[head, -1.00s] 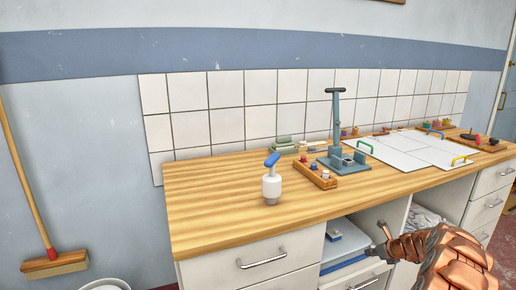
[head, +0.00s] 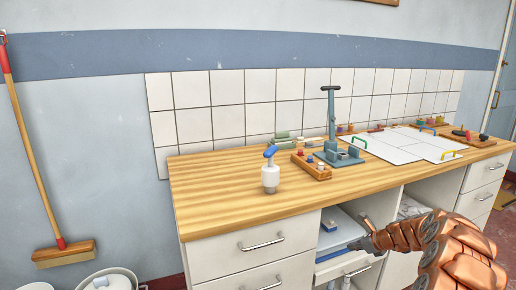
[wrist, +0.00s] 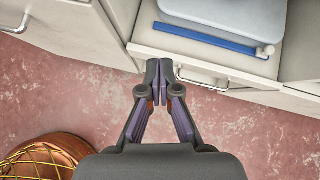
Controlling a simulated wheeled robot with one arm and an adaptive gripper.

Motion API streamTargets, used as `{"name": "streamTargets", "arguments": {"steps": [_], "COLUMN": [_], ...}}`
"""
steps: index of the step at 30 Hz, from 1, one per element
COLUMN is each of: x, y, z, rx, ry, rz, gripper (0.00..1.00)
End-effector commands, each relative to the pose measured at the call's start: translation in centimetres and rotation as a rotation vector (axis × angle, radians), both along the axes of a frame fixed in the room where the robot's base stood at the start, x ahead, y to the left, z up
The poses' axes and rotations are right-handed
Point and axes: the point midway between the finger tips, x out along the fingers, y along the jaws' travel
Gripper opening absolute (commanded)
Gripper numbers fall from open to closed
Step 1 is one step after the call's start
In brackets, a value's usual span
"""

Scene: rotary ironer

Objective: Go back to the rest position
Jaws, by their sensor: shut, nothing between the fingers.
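My gripper (wrist: 159,75) is shut and empty in the wrist view. Its fingertips meet above the red floor, in front of a low open shelf or drawer (wrist: 190,44) of the white cabinet. In the head view my gripper (head: 364,226) shows small at the end of my copper-coloured arm, at the lower right, in front of the cabinet's open compartment.
The wooden worktop (head: 225,192) bears a white bottle with a blue top (head: 270,173), a grey press (head: 332,130) and white boards (head: 395,146).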

Motion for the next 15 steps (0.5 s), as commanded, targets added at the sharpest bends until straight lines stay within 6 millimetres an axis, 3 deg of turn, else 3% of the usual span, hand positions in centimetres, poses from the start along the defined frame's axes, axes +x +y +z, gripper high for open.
{"name": "streamTargets", "arguments": {"steps": [8, 15], "x": [-3.3, -9.1], "y": [7.8, 15.0], "z": [5.1, 9.2], "rx": [-0.091, -0.204], "ry": [-0.053, -0.110], "rz": [0.297, 0.629], "gripper": [0.00, 0.00]}}
